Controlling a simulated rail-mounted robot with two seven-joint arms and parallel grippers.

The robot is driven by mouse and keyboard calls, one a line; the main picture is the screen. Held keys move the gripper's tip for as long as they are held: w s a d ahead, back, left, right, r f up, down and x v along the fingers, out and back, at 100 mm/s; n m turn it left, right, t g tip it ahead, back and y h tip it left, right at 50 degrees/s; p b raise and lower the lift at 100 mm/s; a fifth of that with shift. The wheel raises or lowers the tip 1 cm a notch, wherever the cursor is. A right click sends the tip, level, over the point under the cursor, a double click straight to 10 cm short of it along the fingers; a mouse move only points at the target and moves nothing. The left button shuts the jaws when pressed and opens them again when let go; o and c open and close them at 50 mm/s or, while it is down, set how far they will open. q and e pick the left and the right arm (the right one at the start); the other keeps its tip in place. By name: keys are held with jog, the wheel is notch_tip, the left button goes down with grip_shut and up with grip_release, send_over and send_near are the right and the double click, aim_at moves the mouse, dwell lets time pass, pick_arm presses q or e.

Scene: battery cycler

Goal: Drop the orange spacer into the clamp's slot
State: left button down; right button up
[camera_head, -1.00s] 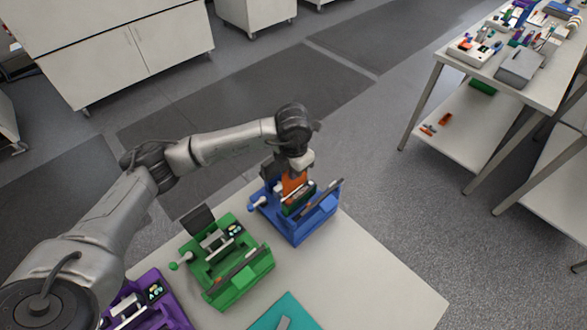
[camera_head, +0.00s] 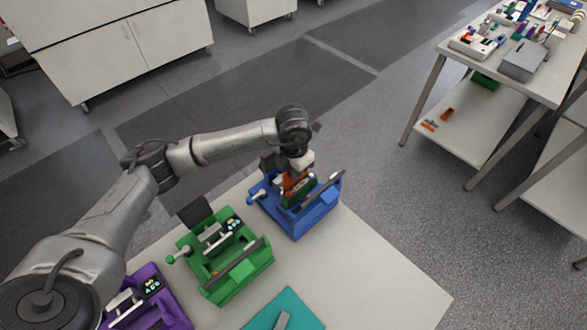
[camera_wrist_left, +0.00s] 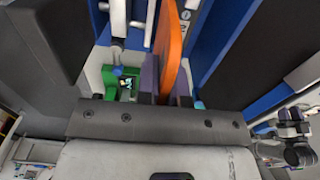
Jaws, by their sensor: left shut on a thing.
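My left gripper (camera_head: 293,183) points down over the blue clamp (camera_head: 322,211) and is shut on the orange spacer (camera_head: 292,187). In the left wrist view the spacer (camera_wrist_left: 171,45) is a thin rounded orange plate standing on edge between the purple-grey fingers. The blue clamp's walls (camera_wrist_left: 228,45) show on both sides of it, with metal rods to its left. In the head view the spacer's lower part is hidden by the clamp and its dark green plate. I cannot tell whether the spacer touches the slot's bottom. My right gripper is not seen.
A green clamp (camera_head: 238,283) stands to the left of the blue one, and a purple clamp (camera_head: 165,307) further left. A teal mat (camera_head: 268,314) lies at the front. The table's right part (camera_head: 375,285) is clear. A second table (camera_head: 546,91) with many items stands at right.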

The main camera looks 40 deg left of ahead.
pick_arm(q)
jog(key=shift+f, duration=0.1)
dwell(0.3)
jog(key=shift+f+b, duration=0.95)
jog(key=shift+f, duration=0.3)
jog(key=shift+f, duration=0.25)
jog(key=shift+f+b, duration=0.3)
jog(key=shift+b, duration=0.05)
jog(key=shift+f, duration=0.1)
jog(key=c, duration=1.2)
grip_release()
jog(key=shift+a+f, duration=0.1)
jog(key=shift+a, duration=0.05)
jog(key=shift+o, duration=0.2)
